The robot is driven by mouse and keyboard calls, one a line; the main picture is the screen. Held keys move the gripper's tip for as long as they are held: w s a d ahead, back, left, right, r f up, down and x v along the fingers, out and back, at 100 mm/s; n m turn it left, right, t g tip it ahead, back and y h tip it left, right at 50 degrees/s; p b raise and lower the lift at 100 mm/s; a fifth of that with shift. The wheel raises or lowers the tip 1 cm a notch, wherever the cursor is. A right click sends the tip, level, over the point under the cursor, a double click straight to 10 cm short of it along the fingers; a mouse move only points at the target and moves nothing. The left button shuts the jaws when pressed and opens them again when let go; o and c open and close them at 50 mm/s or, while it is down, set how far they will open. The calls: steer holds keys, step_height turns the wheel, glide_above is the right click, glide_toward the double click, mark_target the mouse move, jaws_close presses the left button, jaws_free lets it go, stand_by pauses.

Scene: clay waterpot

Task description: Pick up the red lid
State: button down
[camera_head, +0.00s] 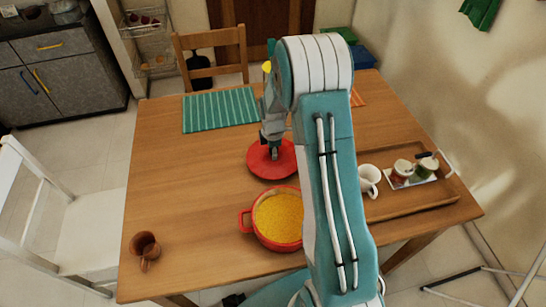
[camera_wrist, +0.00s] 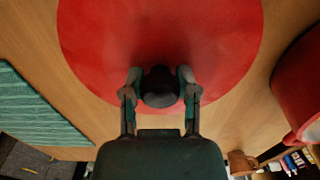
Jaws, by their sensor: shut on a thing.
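The red lid (camera_head: 262,165) is a round disc near the middle of the wooden table, just behind the red pot (camera_head: 277,218). In the wrist view the lid (camera_wrist: 110,35) fills the upper middle, with its dark knob (camera_wrist: 160,88) between my fingers. My gripper (camera_head: 273,153) is above the lid and shut on its knob; the fingers (camera_wrist: 160,92) also show on both sides of the knob in the wrist view. I cannot tell whether the lid rests on the table or is slightly raised. The pot is open and full of yellow grains; my arm hides its right side.
A brown clay cup (camera_head: 145,247) stands at the front left of the table (camera_head: 180,185). A green striped mat (camera_head: 220,110) lies at the back. A wooden tray (camera_head: 400,207) on the right holds a white mug (camera_head: 369,180) and jars (camera_head: 402,168).

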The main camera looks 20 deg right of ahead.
steer(key=s+r, duration=0.1)
steer(key=r, duration=0.1)
steer(key=s+d+r, duration=0.1)
steer(key=s+r, duration=0.2)
steer(key=r, duration=0.1)
steer(key=shift+s+d, duration=0.2)
steer(key=shift+s, duration=0.05)
steer(key=s+d+r, duration=0.2)
steer(key=s+r, duration=0.2)
steer(key=s, duration=0.5)
steer(key=shift+d, duration=0.25)
